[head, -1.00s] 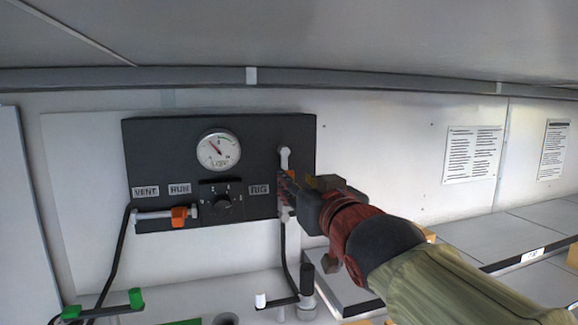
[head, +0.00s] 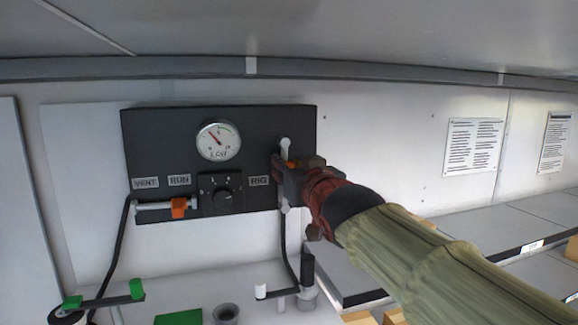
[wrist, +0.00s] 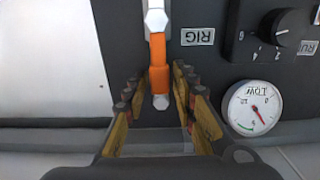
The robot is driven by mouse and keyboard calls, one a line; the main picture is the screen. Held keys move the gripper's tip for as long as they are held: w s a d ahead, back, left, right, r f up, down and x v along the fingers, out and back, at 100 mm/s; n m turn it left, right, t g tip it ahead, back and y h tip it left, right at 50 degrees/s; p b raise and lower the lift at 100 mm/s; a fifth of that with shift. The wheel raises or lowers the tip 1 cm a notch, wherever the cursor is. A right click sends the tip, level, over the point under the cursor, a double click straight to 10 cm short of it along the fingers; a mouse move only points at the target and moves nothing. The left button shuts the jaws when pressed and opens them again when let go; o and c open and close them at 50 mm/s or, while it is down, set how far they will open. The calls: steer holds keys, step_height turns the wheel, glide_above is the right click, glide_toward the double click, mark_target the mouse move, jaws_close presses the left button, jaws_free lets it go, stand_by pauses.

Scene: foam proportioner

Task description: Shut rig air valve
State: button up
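The rig air valve has an orange lever (wrist: 159,65) on a white fitting (wrist: 156,18), beside the RIG label (wrist: 197,37) in the wrist view. The lever lies in line with the fitting. My gripper (wrist: 157,85) is open, with one finger on each side of the lever and a visible gap on both sides. In the head view my gripper (head: 278,172) is at the right part of the black panel (head: 260,125) and hides most of this valve; the white upper fitting (head: 284,146) shows above it.
A gauge (head: 218,141), a black knob (head: 221,196) and a second orange-handled valve (head: 179,207) under the VENT and RUN labels sit left on the panel. Below are a green-handled valve (head: 136,289) and a black hose (head: 112,255).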

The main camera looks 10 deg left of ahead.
steer(key=c, duration=0.6)
jaws_close()
